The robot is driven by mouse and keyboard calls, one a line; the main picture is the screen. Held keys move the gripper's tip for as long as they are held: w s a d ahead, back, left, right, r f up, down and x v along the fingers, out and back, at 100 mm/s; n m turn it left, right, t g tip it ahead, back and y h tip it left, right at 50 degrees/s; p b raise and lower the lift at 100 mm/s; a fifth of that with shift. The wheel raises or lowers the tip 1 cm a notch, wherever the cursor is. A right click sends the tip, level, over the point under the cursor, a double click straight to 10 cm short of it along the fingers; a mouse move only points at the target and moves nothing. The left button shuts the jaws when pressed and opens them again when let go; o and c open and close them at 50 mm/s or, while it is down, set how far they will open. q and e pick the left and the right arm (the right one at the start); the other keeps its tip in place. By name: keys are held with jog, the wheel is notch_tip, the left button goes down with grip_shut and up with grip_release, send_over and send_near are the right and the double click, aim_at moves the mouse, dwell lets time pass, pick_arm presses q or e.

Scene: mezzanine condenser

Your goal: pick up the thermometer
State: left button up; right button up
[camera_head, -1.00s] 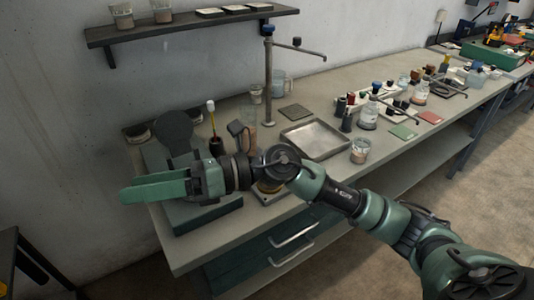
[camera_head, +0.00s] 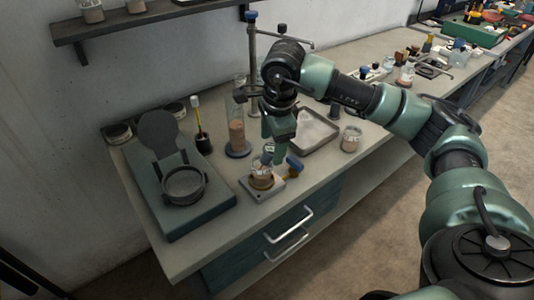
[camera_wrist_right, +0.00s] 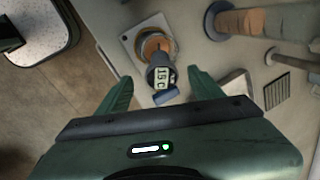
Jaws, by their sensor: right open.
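The thermometer (camera_wrist_right: 161,78) has a dark grey head with a digital display. In the right wrist view it stands in a small beaker of orange-brown contents (camera_wrist_right: 155,46) on a pale square plate. In the head view the thermometer (camera_head: 267,156) is partly covered by my right gripper (camera_head: 279,157). My right gripper is open and points down over it. In the wrist view its green fingers lie on either side of the thermometer's head, with gaps on both sides. My left gripper is out of view.
A tall cylinder of brown contents (camera_head: 237,137) stands close by on the left. A green device with a round dish (camera_head: 183,186) is farther left. A metal tray (camera_head: 318,132) and a beaker (camera_head: 350,139) are to the right. The bench's front edge is near.

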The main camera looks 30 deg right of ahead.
aim_at(270, 149)
jog(key=shift+p+x, duration=0.3)
jog(key=shift+x, duration=1.35)
jog(key=shift+w+a, duration=0.1)
jog(key=shift+w, duration=0.05)
jog(key=shift+c, duration=0.4)
grip_shut()
